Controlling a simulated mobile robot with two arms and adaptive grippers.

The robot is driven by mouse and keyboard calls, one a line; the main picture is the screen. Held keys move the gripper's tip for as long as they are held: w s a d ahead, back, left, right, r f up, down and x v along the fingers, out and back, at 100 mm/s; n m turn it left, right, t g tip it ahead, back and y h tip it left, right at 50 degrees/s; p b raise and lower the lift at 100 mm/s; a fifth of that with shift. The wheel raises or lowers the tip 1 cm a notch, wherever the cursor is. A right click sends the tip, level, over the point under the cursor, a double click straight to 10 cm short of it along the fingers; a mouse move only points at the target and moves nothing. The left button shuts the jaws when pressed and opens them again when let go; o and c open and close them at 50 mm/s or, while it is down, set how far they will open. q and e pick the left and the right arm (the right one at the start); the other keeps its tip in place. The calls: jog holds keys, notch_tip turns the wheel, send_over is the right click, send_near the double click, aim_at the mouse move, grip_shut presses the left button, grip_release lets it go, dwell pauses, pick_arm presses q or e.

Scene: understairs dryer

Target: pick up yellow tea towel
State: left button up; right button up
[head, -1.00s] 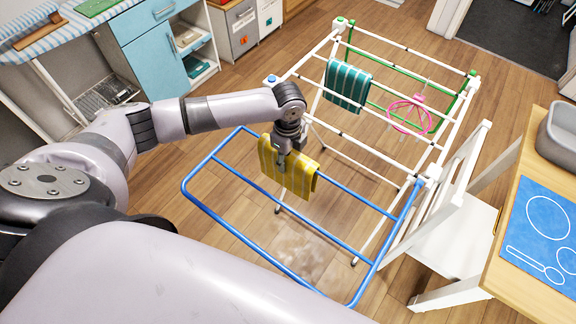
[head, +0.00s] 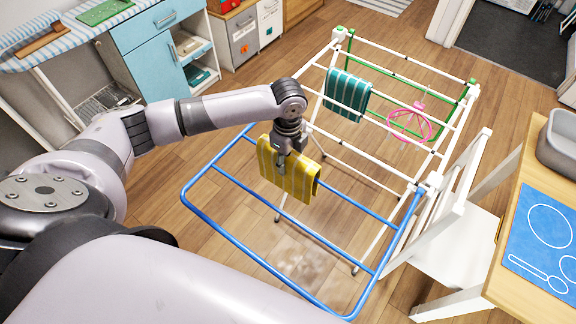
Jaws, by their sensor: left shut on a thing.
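The yellow tea towel (head: 298,182) with pale stripes hangs folded over a rail of the blue wing of the drying rack (head: 238,221). My left gripper (head: 283,160) comes down from above onto the towel's left part and is shut on it. The gripper's fingers partly cover the cloth, and the rail under the towel is hidden. My right gripper is not in view.
A teal striped towel (head: 347,94) and a pink round hanger (head: 409,121) hang on the rack's white and green part. A white chair (head: 455,235) and a wooden table with a blue mat (head: 546,225) stand at the right. Blue drawers (head: 150,50) stand at the upper left.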

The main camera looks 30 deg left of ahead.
pick_arm(q)
notch_tip(320, 180, up, 17)
jog(key=b, duration=0.2)
jog(key=shift+f, duration=0.1)
dwell(1.1)
